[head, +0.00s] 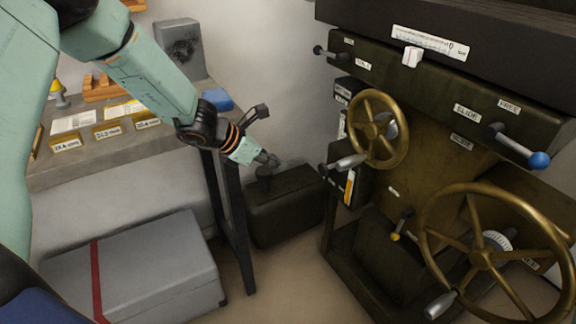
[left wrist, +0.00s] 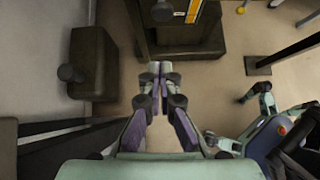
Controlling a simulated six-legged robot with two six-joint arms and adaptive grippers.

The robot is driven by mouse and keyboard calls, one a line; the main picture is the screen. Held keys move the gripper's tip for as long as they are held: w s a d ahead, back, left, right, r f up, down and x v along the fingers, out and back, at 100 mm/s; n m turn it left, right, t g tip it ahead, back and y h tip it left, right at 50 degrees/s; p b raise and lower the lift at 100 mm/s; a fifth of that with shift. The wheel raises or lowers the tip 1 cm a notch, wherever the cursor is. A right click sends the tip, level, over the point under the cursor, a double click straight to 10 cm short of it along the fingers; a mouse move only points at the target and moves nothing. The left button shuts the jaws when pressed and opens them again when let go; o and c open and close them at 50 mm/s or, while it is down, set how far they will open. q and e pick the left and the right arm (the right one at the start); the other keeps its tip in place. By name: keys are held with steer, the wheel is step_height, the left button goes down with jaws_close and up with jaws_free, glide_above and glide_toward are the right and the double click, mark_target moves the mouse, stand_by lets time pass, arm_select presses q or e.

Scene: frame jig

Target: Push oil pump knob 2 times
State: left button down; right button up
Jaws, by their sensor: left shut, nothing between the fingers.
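My left gripper (head: 270,160) is shut and empty, in the air in front of the machine; its fingertips also show in the left wrist view (left wrist: 158,70). A dark round knob (left wrist: 162,11) on the machine's side, beside a yellow strip, lies straight ahead of the fingertips, apart from them. It seems to match a small dark knob (head: 323,170) in the head view. Another dark knob (left wrist: 68,72) stands on a low dark box (left wrist: 97,50), left of the fingers. No label shows which is the oil pump knob. My right gripper is not in view.
The dark machine (head: 440,160) carries brass handwheels (head: 380,158) and levers on the right. A bench (head: 80,168) with labelled trays is at the left, a grey case (head: 150,265) with a red strap below it.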

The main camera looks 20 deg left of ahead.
mark_target(320, 173)
arm_select(q)
steer(key=w+d+f+b, duration=0.3)
steer(key=w+d+f, duration=0.2)
steer(key=w+d, duration=0.1)
steer(key=shift+w+d+f, duration=0.3)
steer(key=shift+w+d, duration=0.05)
steer(key=shift+w, duration=0.4)
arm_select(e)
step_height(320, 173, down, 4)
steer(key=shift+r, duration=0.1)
arm_select(q)
steer(key=shift+d+r, duration=0.1)
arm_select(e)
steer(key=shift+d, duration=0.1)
